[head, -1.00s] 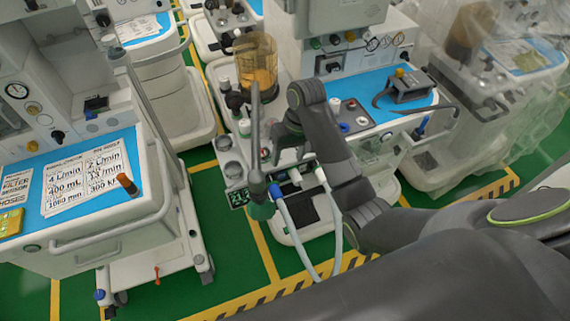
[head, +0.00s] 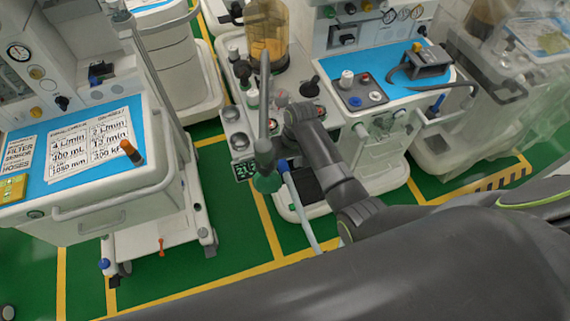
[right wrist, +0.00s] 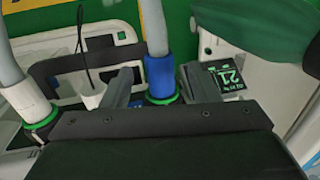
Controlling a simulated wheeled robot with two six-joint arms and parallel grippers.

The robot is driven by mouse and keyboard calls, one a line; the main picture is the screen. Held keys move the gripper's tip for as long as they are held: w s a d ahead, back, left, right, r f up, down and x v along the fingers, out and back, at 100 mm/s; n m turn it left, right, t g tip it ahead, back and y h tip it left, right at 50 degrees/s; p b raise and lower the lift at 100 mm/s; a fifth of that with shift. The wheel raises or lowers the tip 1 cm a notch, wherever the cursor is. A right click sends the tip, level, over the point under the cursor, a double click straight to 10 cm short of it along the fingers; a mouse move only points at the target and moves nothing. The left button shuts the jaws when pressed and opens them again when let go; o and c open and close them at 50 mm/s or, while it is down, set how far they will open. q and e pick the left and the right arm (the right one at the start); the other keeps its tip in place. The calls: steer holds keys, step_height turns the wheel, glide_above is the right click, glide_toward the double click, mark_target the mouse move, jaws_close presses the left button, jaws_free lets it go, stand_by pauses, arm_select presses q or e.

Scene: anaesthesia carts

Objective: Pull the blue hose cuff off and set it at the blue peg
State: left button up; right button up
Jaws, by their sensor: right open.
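The blue hose cuff (right wrist: 160,78) is on the end of a grey hose, above a green ring, in the right wrist view. It also shows small in the head view (head: 283,166), partly hidden by my arm. My right gripper (right wrist: 160,88) is open, with one finger on each side of the cuff; whether they touch it I cannot tell. My left gripper is not in view.
A second hose end (right wrist: 38,115) with a green ring stands left of the gripper. A green breathing bag (head: 267,182) hangs from a grey arm beside it. Green floor (head: 230,240) is clear between carts.

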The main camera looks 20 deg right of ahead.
steer(key=shift+a+f, duration=0.15)
steer(key=shift+f, duration=0.7)
jaws_close()
steer(key=shift+s+p, duration=0.45)
steer(key=shift+p, duration=0.15)
steer(key=shift+s+r+p, duration=0.1)
steer(key=shift+s+p, duration=0.4)
steer(key=shift+s, duration=0.1)
steer(key=shift+s+p, duration=1.25)
steer(key=shift+p, duration=0.05)
steer(key=shift+s, duration=0.1)
